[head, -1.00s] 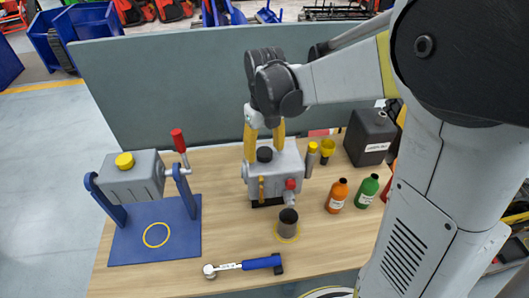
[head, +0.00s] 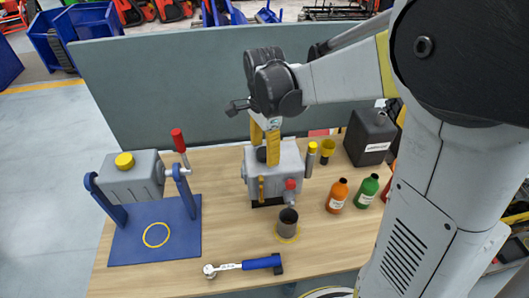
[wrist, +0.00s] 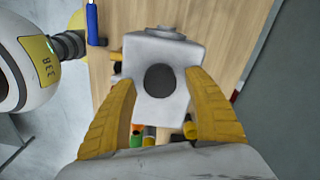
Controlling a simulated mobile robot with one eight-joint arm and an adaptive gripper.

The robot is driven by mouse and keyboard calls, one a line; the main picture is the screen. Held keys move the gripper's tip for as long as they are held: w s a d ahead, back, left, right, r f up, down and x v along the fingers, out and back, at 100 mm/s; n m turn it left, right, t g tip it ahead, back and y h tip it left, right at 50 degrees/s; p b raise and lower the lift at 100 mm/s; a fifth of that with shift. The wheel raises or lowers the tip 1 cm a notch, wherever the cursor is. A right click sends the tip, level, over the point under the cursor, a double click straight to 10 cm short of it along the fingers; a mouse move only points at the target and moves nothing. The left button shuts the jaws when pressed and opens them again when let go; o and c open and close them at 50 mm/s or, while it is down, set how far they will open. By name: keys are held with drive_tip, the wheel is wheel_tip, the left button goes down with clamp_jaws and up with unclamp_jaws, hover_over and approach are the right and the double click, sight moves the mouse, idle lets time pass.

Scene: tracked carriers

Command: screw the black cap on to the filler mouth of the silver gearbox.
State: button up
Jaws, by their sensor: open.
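The silver gearbox (head: 287,178) stands at the middle of the wooden table. The black cap (head: 261,155) sits on its top, partly hidden by a finger in the head view. In the wrist view the round black cap (wrist: 160,77) shows whole on the gearbox top (wrist: 141,52). I cannot tell how tightly it sits, and the filler mouth is hidden. My gripper (head: 265,150) points down over the gearbox. Its yellow fingers are open, one on either side of the cap, with gaps between in the wrist view.
A grey box with a yellow cap (head: 124,160) hangs on a blue stand (head: 185,240) at left. A blue-handled wrench (head: 245,265) lies in front. A dark cup (head: 288,220), orange bottle (head: 337,197), green bottle (head: 367,191), yellow funnel (head: 327,149) and black canister (head: 369,137) stand right.

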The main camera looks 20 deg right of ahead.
drive_tip(key=n, duration=0.5)
drive_tip(key=shift+n, duration=0.4)
drive_tip(key=n, duration=0.5)
drive_tip(key=c, duration=1.2)
drive_tip(key=m, duration=0.3)
drive_tip(key=shift+m, duration=0.4)
drive_tip(key=shift+c, duration=0.4)
drive_tip(key=m, duration=0.3)
drive_tip(key=shift+m, duration=1.4)
